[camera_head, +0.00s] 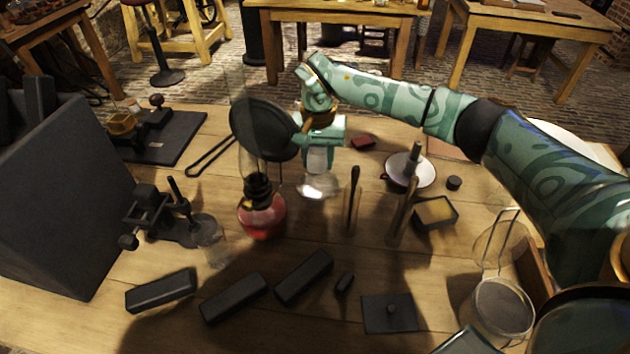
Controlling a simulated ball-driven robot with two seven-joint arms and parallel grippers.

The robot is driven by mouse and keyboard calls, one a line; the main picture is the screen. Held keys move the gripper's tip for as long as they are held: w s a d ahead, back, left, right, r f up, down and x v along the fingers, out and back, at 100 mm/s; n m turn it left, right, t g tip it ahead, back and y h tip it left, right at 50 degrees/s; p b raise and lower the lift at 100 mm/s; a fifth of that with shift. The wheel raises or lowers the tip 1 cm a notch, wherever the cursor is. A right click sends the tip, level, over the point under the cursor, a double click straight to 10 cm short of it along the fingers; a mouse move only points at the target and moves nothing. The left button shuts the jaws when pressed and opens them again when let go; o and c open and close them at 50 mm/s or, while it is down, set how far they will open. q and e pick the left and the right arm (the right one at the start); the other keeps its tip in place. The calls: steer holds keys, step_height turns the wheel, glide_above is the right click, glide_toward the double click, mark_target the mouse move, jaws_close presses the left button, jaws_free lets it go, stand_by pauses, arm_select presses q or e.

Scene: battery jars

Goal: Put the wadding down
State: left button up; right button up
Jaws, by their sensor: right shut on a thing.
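My right gripper (318,166) points down over the middle of the far part of the table, just right of the round black disc. It is shut on the wadding (318,187), a small whitish lump that shows at and below the fingertips. The fingers partly hide it, and I cannot tell whether it touches the tabletop. My left gripper is not in view.
An oil lamp (262,215) with a red base stands close in front and left. The round black disc (264,130) is beside my gripper. Upright tools (352,200), a white bowl (424,175) and an open box (436,212) stand right. Black bars (234,297) lie in front.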

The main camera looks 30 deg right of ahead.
mark_target(318, 148)
step_height(318, 148, down, 3)
steer(key=shift+f+b, duration=0.1)
steer(key=shift+b, duration=0.2)
step_height(318, 148, down, 4)
steer(key=shift+r+b, duration=0.25)
steer(key=shift+b, duration=0.4)
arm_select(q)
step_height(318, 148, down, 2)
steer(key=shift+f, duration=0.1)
arm_select(e)
steer(key=shift+r, duration=0.1)
steer(key=o, duration=0.7)
steer(key=shift+c, duration=0.2)
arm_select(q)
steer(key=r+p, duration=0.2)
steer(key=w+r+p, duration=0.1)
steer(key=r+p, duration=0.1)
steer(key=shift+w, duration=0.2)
arm_select(e)
step_height(318, 148, up, 12)
steer(key=shift+r, duration=0.1)
